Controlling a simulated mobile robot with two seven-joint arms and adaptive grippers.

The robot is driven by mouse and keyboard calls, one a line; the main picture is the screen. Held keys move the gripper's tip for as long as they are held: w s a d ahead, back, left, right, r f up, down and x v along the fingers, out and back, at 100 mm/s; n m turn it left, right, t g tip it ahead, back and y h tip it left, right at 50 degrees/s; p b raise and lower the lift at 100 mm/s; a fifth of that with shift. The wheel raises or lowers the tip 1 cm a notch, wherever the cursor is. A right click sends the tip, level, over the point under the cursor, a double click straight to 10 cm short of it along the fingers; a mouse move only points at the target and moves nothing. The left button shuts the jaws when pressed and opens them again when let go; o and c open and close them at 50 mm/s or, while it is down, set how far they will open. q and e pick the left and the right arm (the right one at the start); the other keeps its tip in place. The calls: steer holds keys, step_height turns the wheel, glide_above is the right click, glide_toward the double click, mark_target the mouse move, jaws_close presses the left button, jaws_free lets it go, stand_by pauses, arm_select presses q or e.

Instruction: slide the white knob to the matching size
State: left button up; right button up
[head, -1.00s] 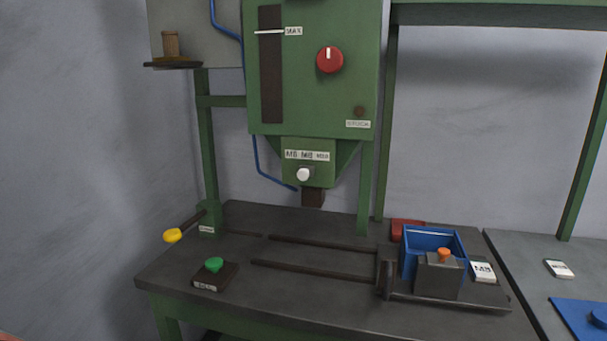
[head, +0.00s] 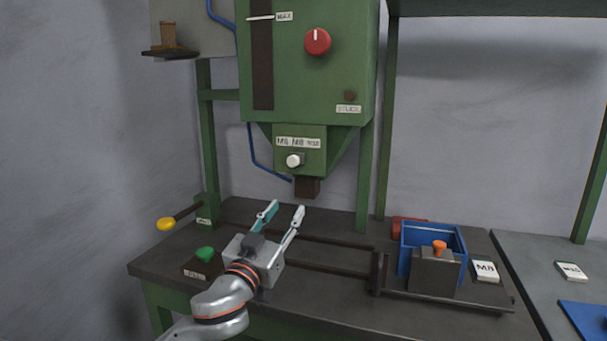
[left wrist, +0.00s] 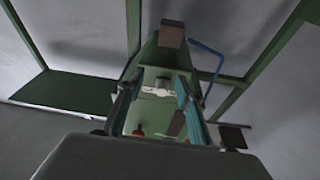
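The white knob (head: 294,160) sits on the green panel below the machine body, under a white size label strip (head: 298,142) that reads M6, M8 and a third size, likely M10. The knob is toward the left to middle of the strip. A white card (head: 485,271) on the right of the bench reads M8. My left gripper (head: 284,212) is open and empty, below and left of the knob, pointing up toward it. In the left wrist view the knob (left wrist: 161,84) shows between the two spread fingers, apart from them. My right gripper is not in view.
A dark block (head: 307,187) hangs under the panel. A blue bin (head: 432,237) and a grey block with an orange knob (head: 439,247) stand on the right. A green button (head: 205,253) and yellow-ended lever (head: 167,224) are at the left. A red dial (head: 317,41) is above.

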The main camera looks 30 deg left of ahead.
arm_select(q)
steer(key=n+t+y, duration=0.1)
steer(key=y, duration=0.1)
glide_toward(292, 163)
steer(key=w, duration=0.2)
steer(key=shift+n, duration=0.3)
steer(key=shift+s+a+r+x, duration=0.1)
steer(key=shift+x, duration=1.15)
steer(key=shift+s+a+r+x, duration=0.1)
steer(key=shift+r+x, duration=0.05)
steer(key=shift+x, duration=1.1)
steer(key=shift+a+r+x, duration=0.1)
steer(key=shift+x, duration=1.15)
steer(key=shift+c, duration=0.4)
steer(key=shift+d+h, duration=0.1)
steer(key=shift+h, duration=0.2)
jaws_close()
